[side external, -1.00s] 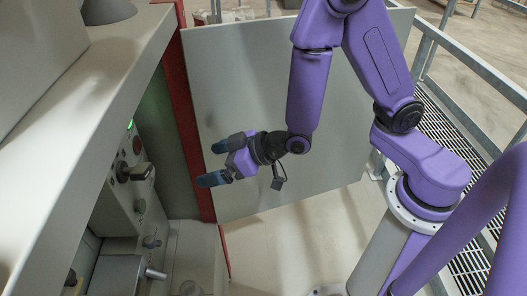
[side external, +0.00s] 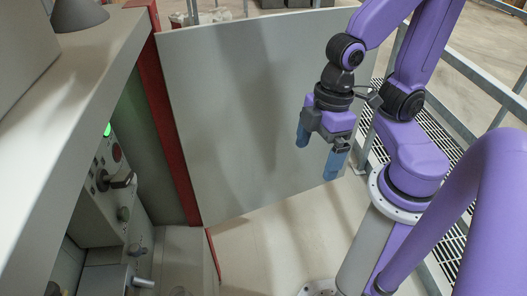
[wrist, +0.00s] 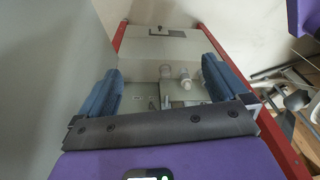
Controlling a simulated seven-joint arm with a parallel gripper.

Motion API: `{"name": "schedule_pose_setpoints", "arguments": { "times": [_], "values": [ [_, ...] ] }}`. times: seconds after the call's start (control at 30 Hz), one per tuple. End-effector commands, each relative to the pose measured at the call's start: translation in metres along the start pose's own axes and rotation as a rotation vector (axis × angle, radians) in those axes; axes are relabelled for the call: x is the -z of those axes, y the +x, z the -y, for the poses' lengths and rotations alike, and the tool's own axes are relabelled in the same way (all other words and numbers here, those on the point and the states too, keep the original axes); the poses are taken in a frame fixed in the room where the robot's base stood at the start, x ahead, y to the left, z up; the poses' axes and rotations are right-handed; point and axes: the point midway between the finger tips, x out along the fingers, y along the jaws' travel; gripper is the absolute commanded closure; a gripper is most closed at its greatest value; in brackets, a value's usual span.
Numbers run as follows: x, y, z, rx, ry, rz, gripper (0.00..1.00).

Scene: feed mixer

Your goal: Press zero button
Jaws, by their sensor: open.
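The control panel (side external: 93,215) is at the left in the side external view. It carries a lit green lamp (side external: 107,130), a red round button (side external: 116,152), a dark handle switch (side external: 122,180) and grey knobs (side external: 123,213). No label can be read, so I cannot tell which control is the zero button. My gripper (side external: 318,152) is open and empty, well to the right of the panel, with its blue fingers pointing down. In the wrist view, my gripper (wrist: 160,82) shows its fingers spread, with pale knob-like fittings (wrist: 185,84) seen between them.
A large grey board (side external: 265,120) stands behind the gripper, beside a red post (side external: 172,120). A grey cabinet ledge (side external: 85,75) overhangs the panel. A metal railing (side external: 475,95) and grating are at the right. The floor (side external: 270,250) between panel and arm looks clear.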

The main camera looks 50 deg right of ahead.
Motion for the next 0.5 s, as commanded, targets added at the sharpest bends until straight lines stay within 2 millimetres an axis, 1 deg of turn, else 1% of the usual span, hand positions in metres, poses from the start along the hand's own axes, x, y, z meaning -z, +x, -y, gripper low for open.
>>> {"name": "schedule_pose_setpoints", "arguments": {
  "times": [0.03,0.1,0.2,0.3,0.5],
  "values": [
    [-0.011,-0.007,0.0,-0.008,-0.015,0.026,0.0],
    [-0.023,-0.013,0.0,-0.017,-0.031,0.064,0.0],
    [-0.034,-0.018,-0.001,-0.027,-0.043,0.098,0.0],
    [-0.038,-0.021,-0.001,-0.031,-0.048,0.111,0.0],
    [-0.038,-0.02,-0.001,-0.031,-0.047,0.113,0.0]
  ]
}}
